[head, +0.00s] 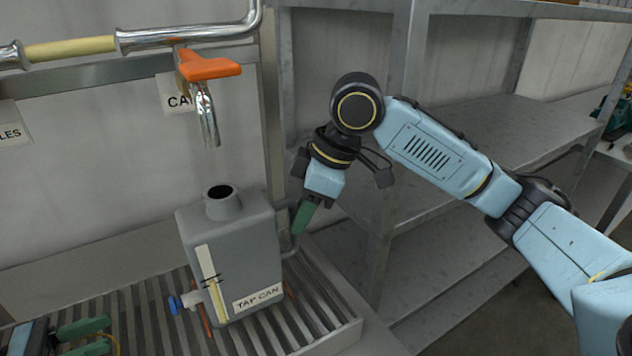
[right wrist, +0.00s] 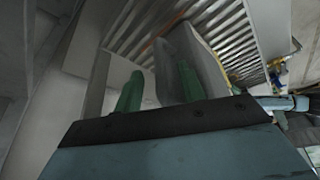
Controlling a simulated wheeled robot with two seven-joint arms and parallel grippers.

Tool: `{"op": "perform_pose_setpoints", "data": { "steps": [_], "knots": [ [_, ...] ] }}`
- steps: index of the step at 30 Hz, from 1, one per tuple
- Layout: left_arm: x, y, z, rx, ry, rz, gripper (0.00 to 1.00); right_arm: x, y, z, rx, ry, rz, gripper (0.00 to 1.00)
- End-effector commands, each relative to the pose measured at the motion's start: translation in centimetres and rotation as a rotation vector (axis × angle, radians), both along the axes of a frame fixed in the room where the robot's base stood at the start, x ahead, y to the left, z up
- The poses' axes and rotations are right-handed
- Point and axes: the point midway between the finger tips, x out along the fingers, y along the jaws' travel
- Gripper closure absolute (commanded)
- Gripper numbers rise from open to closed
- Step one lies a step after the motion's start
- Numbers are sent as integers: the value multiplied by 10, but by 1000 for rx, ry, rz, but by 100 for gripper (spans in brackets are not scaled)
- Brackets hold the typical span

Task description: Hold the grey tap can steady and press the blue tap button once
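The grey tap can (head: 262,258) stands upright on a slatted metal rack, with its open neck at the top and a "TAP CAN" label low on its front. A white tap with the blue tap button (head: 175,304) sticks out low on its left. My left gripper (head: 100,337) is at the lower left, fingers apart and empty, left of the button.
An orange-handled faucet (head: 208,66) with a metal spout hangs above the can. The slatted rack (head: 345,333) has a raised edge on the right. Grey metal shelves (head: 500,135) stand behind my right arm. The slats between left gripper and button look clear.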

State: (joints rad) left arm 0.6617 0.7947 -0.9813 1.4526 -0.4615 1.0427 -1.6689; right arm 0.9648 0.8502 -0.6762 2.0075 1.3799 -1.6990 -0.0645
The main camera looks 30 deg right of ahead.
Motion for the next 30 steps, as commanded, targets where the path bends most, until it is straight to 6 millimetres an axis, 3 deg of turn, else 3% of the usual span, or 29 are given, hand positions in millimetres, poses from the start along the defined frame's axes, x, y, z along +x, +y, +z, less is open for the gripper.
{"op": "perform_pose_setpoints", "data": {
  "steps": [6, 18, 27, 30],
  "knots": [
    [0, 0, 0, 0, 0, 0, 64, 5, 9, -24, 1, 2, 1, 60],
    [0, 0, 0, 0, 0, 0, 64, 7, 10, -30, -1, -1, 0, 60],
    [0, 0, 0, 0, 0, 0, 64, 7, 10, -30, -1, -1, 0, 100],
    [0, 0, 0, 0, 0, 0, 64, 7, 10, -30, -1, -1, 0, 100]
  ]
}}
